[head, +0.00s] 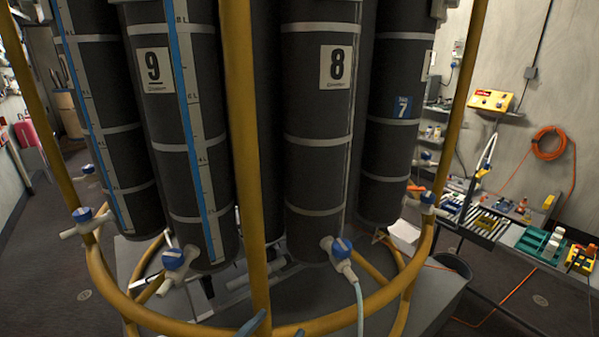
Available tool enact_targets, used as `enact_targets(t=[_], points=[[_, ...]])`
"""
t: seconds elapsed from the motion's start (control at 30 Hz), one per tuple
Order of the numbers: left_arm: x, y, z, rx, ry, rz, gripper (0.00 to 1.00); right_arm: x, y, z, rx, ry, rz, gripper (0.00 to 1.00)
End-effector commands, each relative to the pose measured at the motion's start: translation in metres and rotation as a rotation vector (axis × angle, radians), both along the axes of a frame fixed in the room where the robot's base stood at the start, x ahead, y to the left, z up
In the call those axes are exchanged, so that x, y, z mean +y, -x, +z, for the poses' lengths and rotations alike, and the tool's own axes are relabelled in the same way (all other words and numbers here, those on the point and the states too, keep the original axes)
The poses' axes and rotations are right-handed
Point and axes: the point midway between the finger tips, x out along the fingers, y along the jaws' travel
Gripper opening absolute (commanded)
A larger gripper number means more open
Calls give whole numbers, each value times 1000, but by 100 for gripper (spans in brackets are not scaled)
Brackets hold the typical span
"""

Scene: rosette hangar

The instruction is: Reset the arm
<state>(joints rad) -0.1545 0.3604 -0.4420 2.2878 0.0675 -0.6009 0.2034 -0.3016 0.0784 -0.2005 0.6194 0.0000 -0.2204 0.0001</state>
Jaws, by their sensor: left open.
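Only the tips of my left gripper (272,328) show, as small blue-grey pieces at the bottom edge of the head view, left of centre. The rest of the left arm is below the picture. My right gripper is not in view.
Tall dark bottles numbered 9 (160,120) and 8 (320,115) stand inside the yellow frame, with a vertical yellow post (243,150) close in front. Blue-handled valves (342,250) stick out low down. A cluttered workbench (505,235) stands at right.

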Motion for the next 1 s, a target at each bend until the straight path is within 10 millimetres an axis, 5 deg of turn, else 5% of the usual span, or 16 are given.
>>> enact_targets(t=[0.37,0.73,1.0], points=[[58,44,-89,415,-187,179,84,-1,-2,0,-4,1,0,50],[123,169,-163,1000,-381,313,84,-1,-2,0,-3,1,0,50],[121,170,-262,1072,-409,293,84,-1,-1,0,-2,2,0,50]])
